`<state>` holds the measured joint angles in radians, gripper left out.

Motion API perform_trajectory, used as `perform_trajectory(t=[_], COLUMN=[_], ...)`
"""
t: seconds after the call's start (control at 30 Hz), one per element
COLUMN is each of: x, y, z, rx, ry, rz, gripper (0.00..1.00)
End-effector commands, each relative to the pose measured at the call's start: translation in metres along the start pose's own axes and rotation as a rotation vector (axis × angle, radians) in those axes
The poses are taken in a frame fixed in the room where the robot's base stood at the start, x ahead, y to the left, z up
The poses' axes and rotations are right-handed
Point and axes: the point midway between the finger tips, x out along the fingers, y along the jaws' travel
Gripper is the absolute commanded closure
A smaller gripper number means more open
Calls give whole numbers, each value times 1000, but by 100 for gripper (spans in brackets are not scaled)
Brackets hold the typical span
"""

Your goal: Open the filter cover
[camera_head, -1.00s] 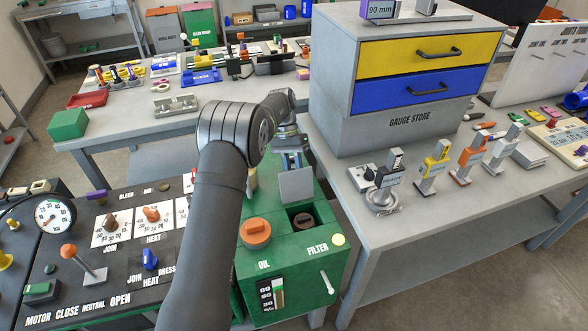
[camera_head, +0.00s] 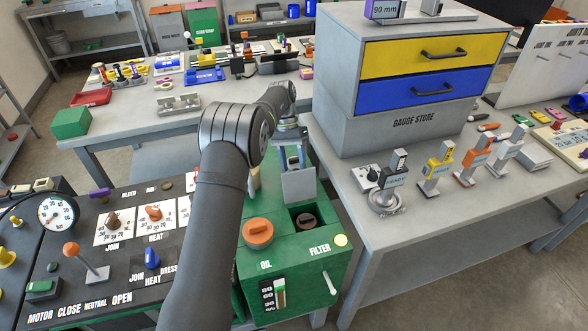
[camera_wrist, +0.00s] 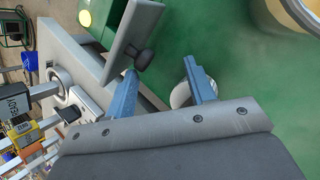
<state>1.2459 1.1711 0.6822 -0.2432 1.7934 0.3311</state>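The filter cover (camera_head: 299,186) is a grey square plate standing upright at the back of the square filter opening on the green unit (camera_head: 312,262). A dark round part (camera_head: 305,220) shows inside the uncovered opening. My gripper (camera_head: 292,160) is just behind the raised cover, which hides part of the fingers in the head view. In the wrist view the cover (camera_wrist: 127,30) shows edge-on with a black knob on it. My gripper (camera_wrist: 162,75) has its two blue fingers apart with nothing between them. The left fingertip is close to the knob; contact cannot be told.
An orange oil cap (camera_head: 257,232) is left of the opening. The grey gauge table (camera_head: 385,240) stands to the right, with a clamp (camera_head: 385,195) near its edge and a gauge store (camera_head: 400,120) behind. The control panel (camera_head: 95,275) is at left.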

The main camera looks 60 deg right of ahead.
Motion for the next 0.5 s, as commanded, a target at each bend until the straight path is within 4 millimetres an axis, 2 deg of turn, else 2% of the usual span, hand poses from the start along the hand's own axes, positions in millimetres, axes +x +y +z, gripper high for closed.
perform_trajectory(t=[0.03, 0.2, 0.5], x=[-10, -33, -50], y=[-2, -1, -1], z=[0, -1, 0], rx=[-1, -1, -1], ry=[5, 3, 0], rz=[-2, -2, -1], gripper=[53, 53, 53])
